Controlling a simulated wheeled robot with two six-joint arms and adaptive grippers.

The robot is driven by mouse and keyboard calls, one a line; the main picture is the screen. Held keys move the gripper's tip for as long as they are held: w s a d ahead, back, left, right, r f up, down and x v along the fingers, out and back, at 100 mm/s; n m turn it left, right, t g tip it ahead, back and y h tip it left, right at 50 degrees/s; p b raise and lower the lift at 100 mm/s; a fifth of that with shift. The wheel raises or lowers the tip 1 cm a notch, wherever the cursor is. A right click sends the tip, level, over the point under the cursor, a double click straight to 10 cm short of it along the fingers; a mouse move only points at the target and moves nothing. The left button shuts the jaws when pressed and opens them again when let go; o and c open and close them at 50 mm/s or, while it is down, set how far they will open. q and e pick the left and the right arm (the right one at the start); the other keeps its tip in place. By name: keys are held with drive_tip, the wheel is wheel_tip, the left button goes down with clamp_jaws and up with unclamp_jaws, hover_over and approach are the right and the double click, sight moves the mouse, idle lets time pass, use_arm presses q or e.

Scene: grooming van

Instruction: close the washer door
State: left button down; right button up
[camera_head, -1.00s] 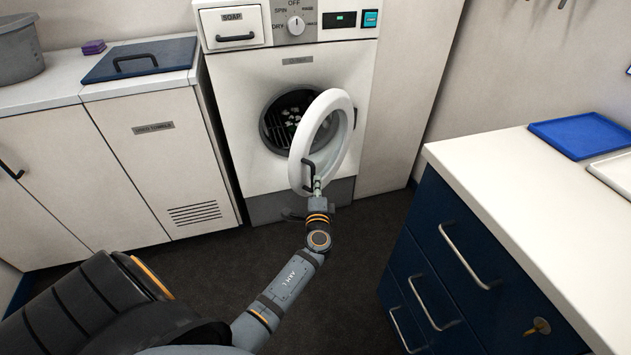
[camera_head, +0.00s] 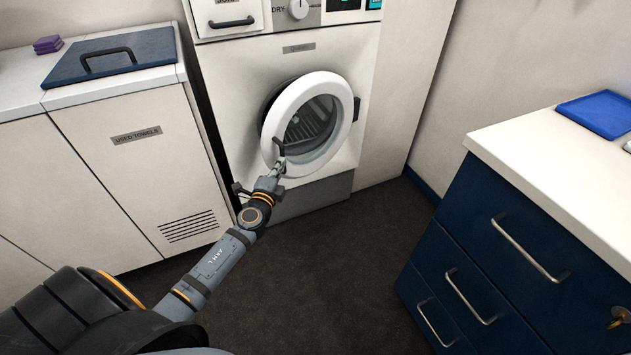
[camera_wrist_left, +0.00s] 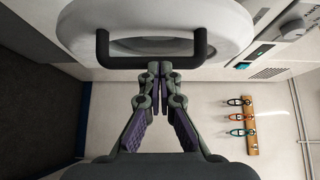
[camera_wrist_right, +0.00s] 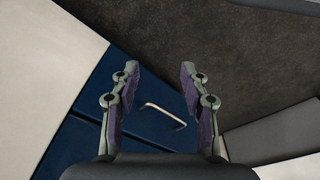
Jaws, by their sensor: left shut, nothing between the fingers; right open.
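The washer (camera_head: 232,85) stands against the back wall, and its white round door (camera_head: 338,91) covers most of the drum opening at a slight angle. I cannot tell whether a gap is left at the latch side. A dark handle (camera_head: 279,147) sits on the door's lower left rim and also shows in the left wrist view (camera_wrist_left: 150,62). My left gripper (camera_head: 279,168) is shut and empty, its tips at the handle. In the left wrist view the fingertips (camera_wrist_left: 159,68) are at the handle bar; contact is unclear. My right gripper (camera_wrist_right: 159,70) is open and empty, in its wrist view only.
A used-towels cabinet (camera_head: 150,172) with a blue lid (camera_head: 112,56) stands left of the washer. A blue drawer unit (camera_head: 478,235) with a white top stands at the right. Dark floor (camera_head: 300,265) lies clear between them.

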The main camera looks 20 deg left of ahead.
sight(267, 155)
use_arm(q)
drive_tip(key=a, duration=0.2)
drive_tip(key=w+a+b, duration=0.1)
drive_tip(key=a, duration=0.1)
drive_tip(key=w+a+b, duration=0.1)
drive_tip(key=a, duration=0.1)
drive_tip(key=w+a+b, duration=0.2)
drive_tip(key=a, duration=0.3)
drive_tip(key=shift+w+a+r+b, duration=0.3)
drive_tip(key=shift+a+r+b, duration=0.05)
drive_tip(key=shift+a+b, duration=0.05)
use_arm(e)
drive_tip(key=shift+t+y, duration=0.5)
drive_tip(key=shift+t, duration=0.3)
drive_tip(key=a+r, duration=0.1)
drive_tip(key=r, duration=0.1)
drive_tip(key=a+r, duration=0.2)
drive_tip(key=shift+w+a+r, duration=0.15)
drive_tip(key=shift+w+r, duration=0.05)
drive_tip(key=shift+r, duration=0.1)
use_arm(q)
drive_tip(key=shift+r, duration=0.1)
